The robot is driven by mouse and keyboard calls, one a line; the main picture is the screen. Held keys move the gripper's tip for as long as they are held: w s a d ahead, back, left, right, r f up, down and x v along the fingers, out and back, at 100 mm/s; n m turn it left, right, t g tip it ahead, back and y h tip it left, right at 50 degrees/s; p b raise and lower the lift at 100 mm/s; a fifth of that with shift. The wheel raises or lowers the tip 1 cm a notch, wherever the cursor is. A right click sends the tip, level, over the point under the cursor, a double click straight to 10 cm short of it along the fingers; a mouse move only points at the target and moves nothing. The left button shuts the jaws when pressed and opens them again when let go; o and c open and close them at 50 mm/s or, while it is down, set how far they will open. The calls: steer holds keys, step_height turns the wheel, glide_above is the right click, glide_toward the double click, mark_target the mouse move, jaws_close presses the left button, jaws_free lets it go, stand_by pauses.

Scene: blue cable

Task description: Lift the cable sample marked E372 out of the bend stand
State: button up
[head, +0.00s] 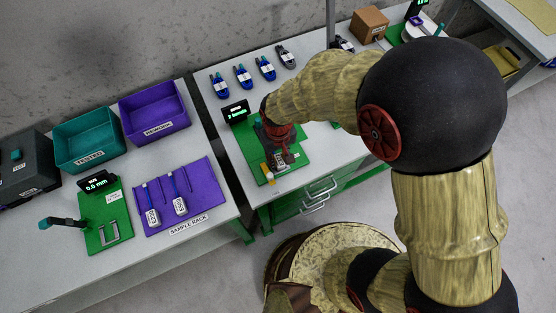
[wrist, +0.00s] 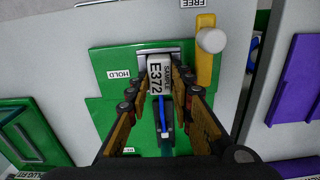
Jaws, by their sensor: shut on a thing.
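The cable sample marked E372 (wrist: 159,75) shows in the wrist view as a white tag with a short blue cable below it. My gripper (wrist: 157,88) has one finger on each side of the tag and is shut on it. The tag's upper end lies at a grey metal holder on the green bend stand (wrist: 105,62); I cannot tell whether it is clear of it. A yellow lever (wrist: 205,62) with a pale knob stands right of the holder, between the HOLD and FREE labels. In the head view my gripper (head: 280,158) is over the green stand (head: 240,140), hiding most of the sample.
A purple sample rack (head: 205,190) with two tagged cables lies on the left table. Teal (head: 85,143) and purple (head: 155,112) bins stand behind it. A gap separates the tables.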

jaws_close()
steer(key=shift+r, duration=0.1)
